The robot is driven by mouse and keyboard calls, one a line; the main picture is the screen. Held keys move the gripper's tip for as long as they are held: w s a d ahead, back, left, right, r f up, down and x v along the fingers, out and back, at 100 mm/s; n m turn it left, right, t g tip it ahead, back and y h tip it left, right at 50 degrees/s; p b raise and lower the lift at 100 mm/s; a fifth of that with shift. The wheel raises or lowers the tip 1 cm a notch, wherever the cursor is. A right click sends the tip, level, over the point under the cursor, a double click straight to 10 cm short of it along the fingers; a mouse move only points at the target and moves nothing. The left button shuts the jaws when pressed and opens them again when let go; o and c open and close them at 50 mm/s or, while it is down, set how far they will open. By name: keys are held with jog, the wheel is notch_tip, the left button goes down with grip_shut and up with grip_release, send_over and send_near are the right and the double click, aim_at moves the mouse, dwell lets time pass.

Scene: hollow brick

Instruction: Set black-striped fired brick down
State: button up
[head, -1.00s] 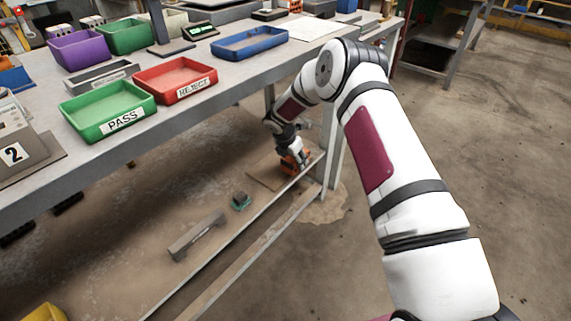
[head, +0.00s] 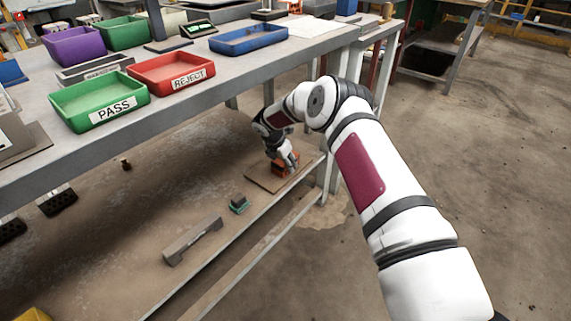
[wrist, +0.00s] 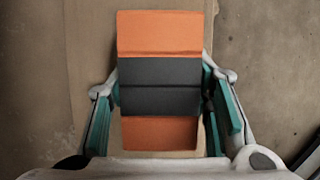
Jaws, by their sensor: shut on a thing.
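The black-striped fired brick (wrist: 160,35) is orange with a broad dark band across its middle. In the wrist view it fills the space between the two teal-padded fingers of my gripper (wrist: 162,100), which is shut on it. In the head view the brick (head: 279,168) is small and partly hidden by my gripper (head: 286,161). It is over a flat brown board (head: 262,181) on the low shelf beneath the bench. I cannot tell whether its underside touches the board.
A grey bar-shaped block (head: 193,241) and a small dark block on a teal base (head: 239,203) are on the low shelf, left of the board. The bench (head: 225,80) above carries a green PASS tray (head: 75,110) and a red REJECT tray (head: 150,85). A bench leg stands close right of my gripper.

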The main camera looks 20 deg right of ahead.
jog(key=o, duration=1.5)
jog(key=shift+f, duration=0.2)
jog(key=shift+o, duration=0.2)
jog(key=shift+r, duration=0.1)
